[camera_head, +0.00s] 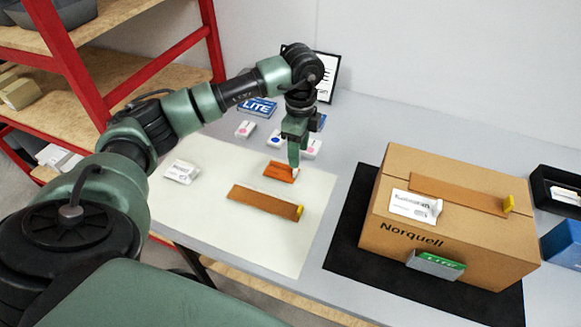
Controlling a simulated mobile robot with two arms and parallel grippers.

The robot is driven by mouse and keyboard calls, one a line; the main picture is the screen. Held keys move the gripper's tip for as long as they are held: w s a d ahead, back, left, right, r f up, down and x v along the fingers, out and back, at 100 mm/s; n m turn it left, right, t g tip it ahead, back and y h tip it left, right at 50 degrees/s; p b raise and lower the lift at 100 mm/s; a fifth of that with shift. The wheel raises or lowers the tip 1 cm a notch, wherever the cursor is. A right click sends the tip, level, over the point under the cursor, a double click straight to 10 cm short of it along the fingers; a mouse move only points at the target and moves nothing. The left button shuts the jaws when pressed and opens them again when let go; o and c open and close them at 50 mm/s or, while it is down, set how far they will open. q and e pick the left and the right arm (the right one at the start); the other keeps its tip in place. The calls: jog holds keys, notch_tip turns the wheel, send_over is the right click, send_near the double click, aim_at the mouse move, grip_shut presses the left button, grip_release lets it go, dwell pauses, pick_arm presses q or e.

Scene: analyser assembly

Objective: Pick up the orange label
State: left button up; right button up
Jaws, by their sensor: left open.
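The orange label (278,171) is a small flat orange piece on the cream mat (215,240), near its upper right edge. My left gripper (295,172) points straight down at the label's right end, with its fingers open. The fingers overlap that end in the picture; whether they touch it I cannot tell. A whitish bit shows just right of the fingertips. My right gripper is out of view.
A brown strip with a yellow end (262,201) lies just in front of the label. A white packet (181,172) is at the mat's left. Small cards (245,129) and a blue LITE box (257,107) stand behind. A large Norquell carton (450,250) stands right on a black mat (347,235).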

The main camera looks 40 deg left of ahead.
aim_at(281, 168)
pick_arm(q)
jog(key=f, duration=0.1)
jog(key=f+p, duration=0.1)
jog(key=shift+s+a+f, duration=0.1)
jog(key=shift+s+f, duration=0.2)
jog(key=shift+f, duration=0.1)
jog(key=f, duration=0.2)
jog(key=shift+w+a+f, duration=0.15)
jog(key=shift+w+f, duration=0.05)
jog(key=shift+f, duration=0.15)
jog(key=shift+f+p, duration=0.3)
jog(key=shift+f, duration=0.2)
jog(key=c, duration=0.9)
grip_shut()
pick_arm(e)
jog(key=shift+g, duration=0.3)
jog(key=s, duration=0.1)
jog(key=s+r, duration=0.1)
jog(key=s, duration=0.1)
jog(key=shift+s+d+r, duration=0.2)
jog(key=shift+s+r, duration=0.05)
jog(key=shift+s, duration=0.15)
